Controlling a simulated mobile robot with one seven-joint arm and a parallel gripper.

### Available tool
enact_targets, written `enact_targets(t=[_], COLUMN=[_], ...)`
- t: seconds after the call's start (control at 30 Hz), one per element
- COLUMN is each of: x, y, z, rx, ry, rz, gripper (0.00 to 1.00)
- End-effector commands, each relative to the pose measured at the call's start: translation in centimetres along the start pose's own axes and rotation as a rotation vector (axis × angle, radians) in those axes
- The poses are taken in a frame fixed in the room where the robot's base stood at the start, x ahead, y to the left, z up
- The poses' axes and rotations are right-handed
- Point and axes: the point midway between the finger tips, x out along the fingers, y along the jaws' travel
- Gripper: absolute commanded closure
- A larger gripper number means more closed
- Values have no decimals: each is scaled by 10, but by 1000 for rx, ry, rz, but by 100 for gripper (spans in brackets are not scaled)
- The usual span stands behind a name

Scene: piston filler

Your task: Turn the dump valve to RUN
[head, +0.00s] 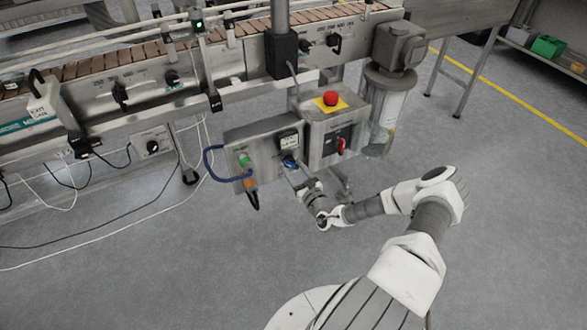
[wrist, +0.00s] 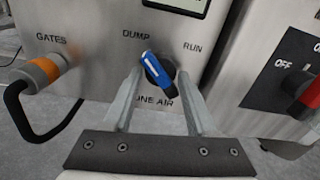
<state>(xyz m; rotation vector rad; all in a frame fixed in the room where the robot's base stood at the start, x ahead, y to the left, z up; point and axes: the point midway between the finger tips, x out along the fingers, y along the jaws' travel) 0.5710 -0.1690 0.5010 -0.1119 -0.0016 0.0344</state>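The dump valve is a blue-and-black handle (wrist: 157,72) on a steel panel (wrist: 92,22) in the wrist view. DUMP is printed at its upper left, RUN at its upper right and LINE AIR below. Its blue end is tilted up and left toward DUMP; its black end points down and right. My gripper (wrist: 160,78) is open, with one finger on each side of the handle. I cannot tell whether either finger touches it. In the head view the blue handle (head: 289,163) shows small on the control box, with my gripper (head: 294,176) right in front of it.
An orange-collared GATES fitting (wrist: 43,71) with a dark hose is left of the valve. A red switch handle (wrist: 304,90) on a black plate is at right. A red emergency button (head: 331,98) tops the neighbouring box. The conveyor (head: 120,60) runs behind; open floor lies in front.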

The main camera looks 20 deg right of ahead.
Motion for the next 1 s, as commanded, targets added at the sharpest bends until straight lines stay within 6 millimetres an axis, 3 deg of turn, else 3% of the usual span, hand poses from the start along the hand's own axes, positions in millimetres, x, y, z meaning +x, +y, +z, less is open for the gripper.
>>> enact_targets(t=[0.03,0.3,0.67,1.0], x=[0,0,0,0], y=[0,0,0,1], z=[0,0,1,3], rx=[0,0,49,288], ry=[0,0,0,-1], rz=[0,0,0,0], gripper=[54,100,100,100])
